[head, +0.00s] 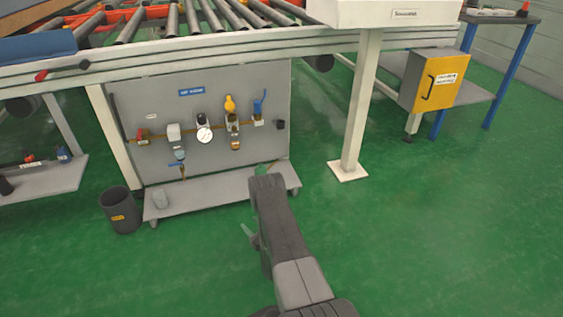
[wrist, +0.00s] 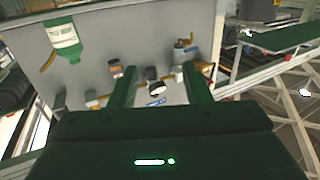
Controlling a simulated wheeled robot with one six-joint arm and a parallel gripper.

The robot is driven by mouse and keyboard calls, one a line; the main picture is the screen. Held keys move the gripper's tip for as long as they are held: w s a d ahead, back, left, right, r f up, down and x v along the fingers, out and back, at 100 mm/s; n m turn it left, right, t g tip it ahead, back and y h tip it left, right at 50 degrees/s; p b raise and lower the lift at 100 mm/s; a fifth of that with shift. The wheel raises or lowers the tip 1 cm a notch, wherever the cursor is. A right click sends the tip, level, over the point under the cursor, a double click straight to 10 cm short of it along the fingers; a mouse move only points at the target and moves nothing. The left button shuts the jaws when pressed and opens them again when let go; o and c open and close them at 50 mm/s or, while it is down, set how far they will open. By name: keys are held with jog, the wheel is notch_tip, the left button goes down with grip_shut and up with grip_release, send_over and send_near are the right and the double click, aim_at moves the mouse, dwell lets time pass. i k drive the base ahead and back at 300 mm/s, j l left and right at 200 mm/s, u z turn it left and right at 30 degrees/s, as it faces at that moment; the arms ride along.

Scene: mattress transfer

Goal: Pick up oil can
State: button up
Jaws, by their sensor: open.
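A small green and white bottle-like container (wrist: 63,38) shows at the upper left of the wrist view, in front of the grey panel; it may be the oil can, but I cannot tell for sure. My gripper (wrist: 160,88) is open in the wrist view, with two green fingers apart and nothing held between them. The container is outside the fingers, to their left. In the head view my arm reaches toward the low grey cart, and a small green patch shows beyond its end; I cannot tell whether it is a finger or the container.
The grey panel (head: 215,160) with pipes, a gauge and valves stands behind the low cart (head: 210,194). A dark bin (head: 119,208) is at its left, a white post (head: 362,110) at its right. A roller conveyor (head: 180,49) runs above. Green floor is clear at right.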

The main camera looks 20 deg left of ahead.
aim_at(262, 169)
jog(key=i+j+z, duration=0.25)
jog(key=i+j, duration=0.2)
jog(key=j, duration=0.25)
jog(key=i+j+z, duration=0.3)
jog(key=j, duration=0.45)
jog(key=i, duration=0.1)
